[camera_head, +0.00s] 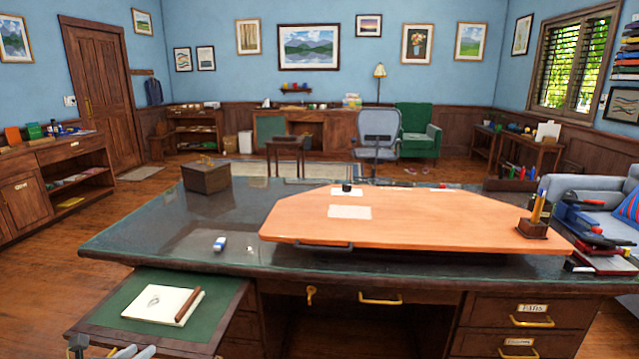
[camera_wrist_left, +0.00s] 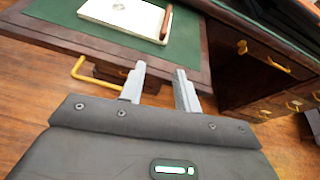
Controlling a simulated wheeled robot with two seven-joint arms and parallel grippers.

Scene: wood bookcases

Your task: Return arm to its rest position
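My left gripper (camera_wrist_left: 160,78) is open and empty in the left wrist view, with a clear gap between its two grey fingers. It is low, in front of the green-topped pull-out board (camera_wrist_left: 62,10) of the desk. In the head view only the tips of my left gripper (camera_head: 130,351) show at the bottom left edge, below that board. A sketch pad (camera_head: 163,303) with a brown stick-like object (camera_head: 189,306) on it lies on the board. My right gripper is in neither view.
The dark desk (camera_head: 130,240) fills the front, with a tilted orange drawing board (camera_head: 400,215) on it. A yellow handle (camera_wrist_left: 92,80) projects near my left fingers. Floor is open at left.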

